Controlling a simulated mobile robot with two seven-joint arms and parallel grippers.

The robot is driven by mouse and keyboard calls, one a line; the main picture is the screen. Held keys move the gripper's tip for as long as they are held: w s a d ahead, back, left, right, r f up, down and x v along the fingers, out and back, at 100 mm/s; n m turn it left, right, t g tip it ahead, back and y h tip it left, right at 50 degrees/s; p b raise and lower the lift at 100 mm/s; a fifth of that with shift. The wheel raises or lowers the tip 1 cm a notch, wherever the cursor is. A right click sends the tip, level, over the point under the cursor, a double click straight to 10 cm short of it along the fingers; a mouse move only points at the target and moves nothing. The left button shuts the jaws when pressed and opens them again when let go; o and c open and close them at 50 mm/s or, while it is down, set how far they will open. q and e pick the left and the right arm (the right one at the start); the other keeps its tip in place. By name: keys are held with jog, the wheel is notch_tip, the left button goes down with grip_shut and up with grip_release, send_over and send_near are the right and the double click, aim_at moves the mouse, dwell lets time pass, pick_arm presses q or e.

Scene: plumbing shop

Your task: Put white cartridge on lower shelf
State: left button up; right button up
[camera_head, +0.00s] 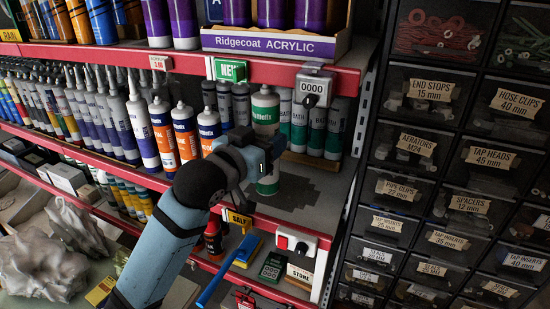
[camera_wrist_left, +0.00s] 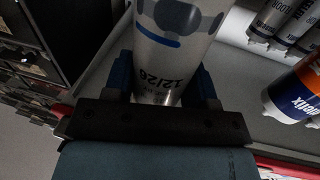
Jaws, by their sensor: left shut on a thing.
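My left gripper (camera_head: 268,150) reaches in from the lower left, over the shelf below the red beam. It is shut on an upright cartridge (camera_head: 265,108), which shows a pale nozzle end and a green and whitish body in the head view. In the left wrist view the held cartridge (camera_wrist_left: 170,55) looks white, with a blue band and the print 12/26, between the blue fingers of the gripper (camera_wrist_left: 165,85). The cartridge is over the bare part of the lower shelf (camera_head: 325,185). I cannot tell whether its base touches the shelf. My right gripper is not in view.
Green-labelled cartridges (camera_head: 318,130) stand just behind and right. Orange, white and blue cartridges (camera_head: 185,135) stand close on the left. The upper shelf's red edge (camera_head: 180,62) and a counter box (camera_head: 314,84) hang above. Black drawers (camera_head: 420,145) flank the right.

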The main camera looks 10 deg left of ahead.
pick_arm(q)
jog(key=w+f+p, duration=0.1)
jog(key=w+f, duration=0.3)
jog(key=f, duration=0.3)
jog(key=shift+w+d, duration=0.15)
jog(key=shift+d, duration=0.3)
jog(key=o, duration=1.2)
jog(key=shift+f, duration=0.15)
